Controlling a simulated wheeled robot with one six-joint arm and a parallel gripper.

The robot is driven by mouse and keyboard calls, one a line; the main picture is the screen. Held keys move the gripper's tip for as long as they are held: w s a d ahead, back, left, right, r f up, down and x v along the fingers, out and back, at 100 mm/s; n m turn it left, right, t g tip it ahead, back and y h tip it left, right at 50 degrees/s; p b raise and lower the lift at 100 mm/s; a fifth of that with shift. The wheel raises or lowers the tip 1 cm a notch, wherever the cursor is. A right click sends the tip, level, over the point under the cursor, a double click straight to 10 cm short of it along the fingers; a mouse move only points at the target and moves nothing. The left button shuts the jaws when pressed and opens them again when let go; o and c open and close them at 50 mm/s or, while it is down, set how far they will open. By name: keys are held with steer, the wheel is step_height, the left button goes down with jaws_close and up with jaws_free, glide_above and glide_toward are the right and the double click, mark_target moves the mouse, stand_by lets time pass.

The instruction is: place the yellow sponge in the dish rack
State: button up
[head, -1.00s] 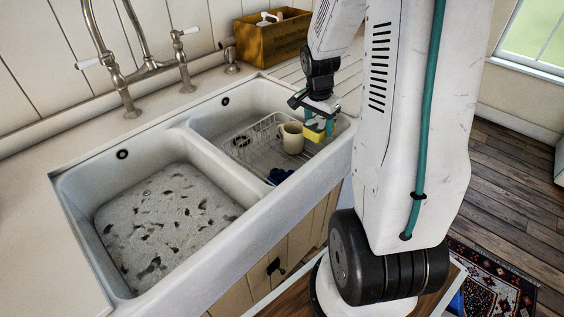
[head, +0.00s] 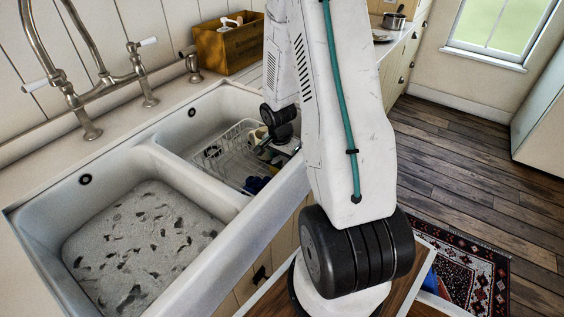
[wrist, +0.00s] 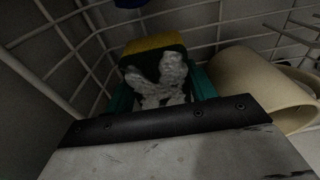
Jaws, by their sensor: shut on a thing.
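The yellow sponge (wrist: 153,43) shows in the wrist view between the teal fingers of my gripper (wrist: 161,86), with its dark scouring side toward me. A rough grey-white shape, unclear to me, lies in front of it. My gripper is shut on the sponge. The white wire dish rack (head: 213,158) stands in the right sink basin; its wires (wrist: 62,38) show around the sponge. My gripper is low inside the rack. In the head view my wrist hides most of the gripper and sponge. Whether the sponge touches the rack floor I cannot tell.
A cream mug (wrist: 248,82) lies close to the right of my gripper in the rack. A dark blue item (head: 256,184) is at the rack's near side. The left basin (head: 140,240) holds sudsy water. A wooden box (head: 228,45) stands behind the sink.

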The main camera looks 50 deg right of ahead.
steer(key=shift+f, duration=0.2)
steer(key=shift+f, duration=0.15)
steer(key=o, duration=1)
steer(key=shift+c, duration=0.2)
steer(key=shift+r, duration=0.2)
